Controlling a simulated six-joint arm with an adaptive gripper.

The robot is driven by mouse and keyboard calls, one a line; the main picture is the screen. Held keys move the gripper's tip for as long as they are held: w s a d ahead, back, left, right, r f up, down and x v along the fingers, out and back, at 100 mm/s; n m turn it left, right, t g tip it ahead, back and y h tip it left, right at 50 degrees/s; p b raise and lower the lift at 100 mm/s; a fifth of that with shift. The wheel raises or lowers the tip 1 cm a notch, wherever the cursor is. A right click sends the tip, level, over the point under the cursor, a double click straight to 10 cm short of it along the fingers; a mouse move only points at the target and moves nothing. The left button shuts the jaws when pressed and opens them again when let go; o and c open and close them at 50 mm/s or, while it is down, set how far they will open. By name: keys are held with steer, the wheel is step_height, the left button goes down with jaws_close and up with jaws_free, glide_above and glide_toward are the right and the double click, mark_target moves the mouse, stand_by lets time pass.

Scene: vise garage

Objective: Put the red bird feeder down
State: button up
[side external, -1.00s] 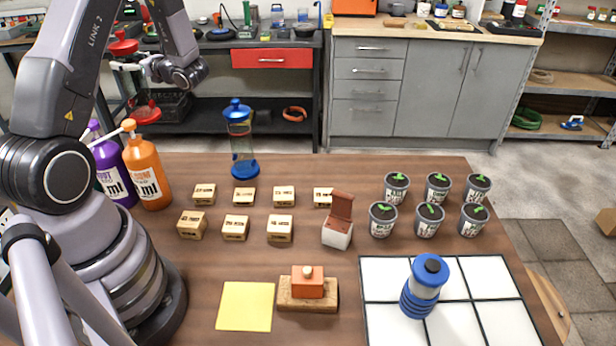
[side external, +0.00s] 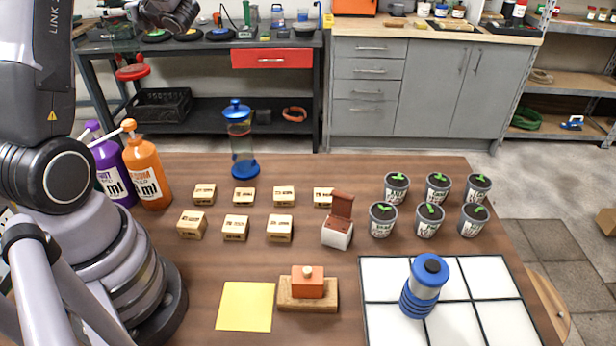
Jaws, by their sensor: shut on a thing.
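The red bird feeder is up in the air at the upper left, beyond the table's back edge in the picture. Its red base (side external: 131,73) shows clearly; its clear body is hard to make out against the background, and its top is cut off by the frame. My gripper (side external: 140,10) is at the top edge, only partly in view, and shut on the feeder. A blue bird feeder (side external: 241,145) stands upright at the back of the wooden table (side external: 330,175).
Orange (side external: 148,172) and purple (side external: 108,170) bottles stand near my base. Several small wooden blocks (side external: 235,228) and plant pots (side external: 383,220) fill the middle and right. A yellow sheet (side external: 246,306) lies in front.

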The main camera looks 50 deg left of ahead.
steer(key=w+d+m+t, duration=0.25)
steer(key=w+d, duration=0.25)
steer(key=d, duration=0.5)
steer(key=w+d+m+t, duration=0.2)
steer(key=w+d+t, duration=0.25)
steer(key=d, duration=0.65)
steer(key=w+d+m+t, duration=0.25)
steer(key=w+d, duration=0.35)
steer(key=d, duration=0.4)
step_height(320, 180, down, 16)
steer(key=w+a+f, duration=0.1)
steer(key=w+f, duration=1.1)
steer(key=w, duration=0.1)
steer(key=shift+w+a+f+t, duration=0.25)
steer(key=shift+w+f+t, duration=0.15)
steer(key=shift+t, duration=0.05)
steer(key=shift+f, duration=0.15)
